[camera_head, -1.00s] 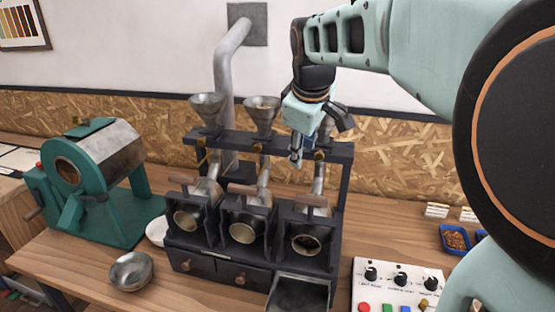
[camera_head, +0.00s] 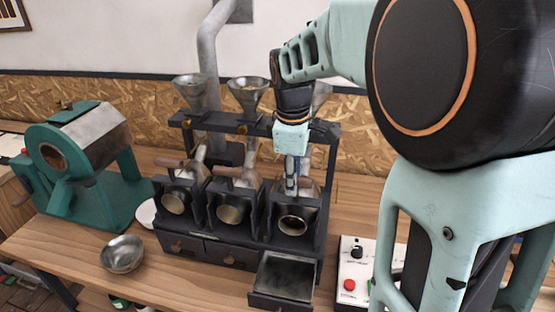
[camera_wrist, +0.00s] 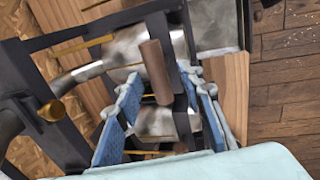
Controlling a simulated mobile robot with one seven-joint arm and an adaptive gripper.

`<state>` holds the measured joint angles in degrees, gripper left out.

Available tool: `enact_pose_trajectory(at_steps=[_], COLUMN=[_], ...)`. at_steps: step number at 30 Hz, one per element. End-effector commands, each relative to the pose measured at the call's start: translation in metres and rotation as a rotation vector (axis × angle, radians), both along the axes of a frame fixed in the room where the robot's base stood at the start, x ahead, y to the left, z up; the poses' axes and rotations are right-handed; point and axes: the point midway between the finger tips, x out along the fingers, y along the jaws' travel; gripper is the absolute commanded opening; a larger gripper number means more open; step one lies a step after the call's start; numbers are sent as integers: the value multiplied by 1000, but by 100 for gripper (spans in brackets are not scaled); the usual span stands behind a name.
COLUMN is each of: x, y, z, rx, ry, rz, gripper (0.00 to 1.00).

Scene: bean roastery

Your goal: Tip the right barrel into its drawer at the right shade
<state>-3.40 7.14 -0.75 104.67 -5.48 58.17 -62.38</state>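The right barrel (camera_head: 294,222) is a metal drum in the right bay of a dark three-barrel roaster, its round mouth facing front. Its drawer (camera_head: 285,277) below is pulled out and looks empty. My gripper (camera_head: 291,190) points down just above the right barrel and hides its wooden handle in the head view. In the wrist view, the brown handle (camera_wrist: 155,70) lies between the blue-padded fingers of my gripper (camera_wrist: 160,85). The fingers stand apart, with visible gaps beside the handle. The shade of the beans inside cannot be told.
The left barrel (camera_head: 174,202) and middle barrel (camera_head: 231,213) stand close beside, with closed drawers below. Funnels (camera_head: 248,92) rise behind. A control box (camera_head: 355,270) is at the right, partly behind my arm. A metal bowl (camera_head: 122,253) and green roaster (camera_head: 80,165) are at the left.

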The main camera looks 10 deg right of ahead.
Motion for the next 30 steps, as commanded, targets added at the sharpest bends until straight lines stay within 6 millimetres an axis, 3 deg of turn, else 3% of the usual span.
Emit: enact_pose_trajectory(at_steps=[6,15,24,30], x=[3,4,4,4], y=[-1,-1,-1,-1], z=[-18,-19,-19,-19], rx=[0,0,0,0], ry=[-1,-1,-2,-2], rz=[0,-1,0,0], gripper=[35,34,1,0])
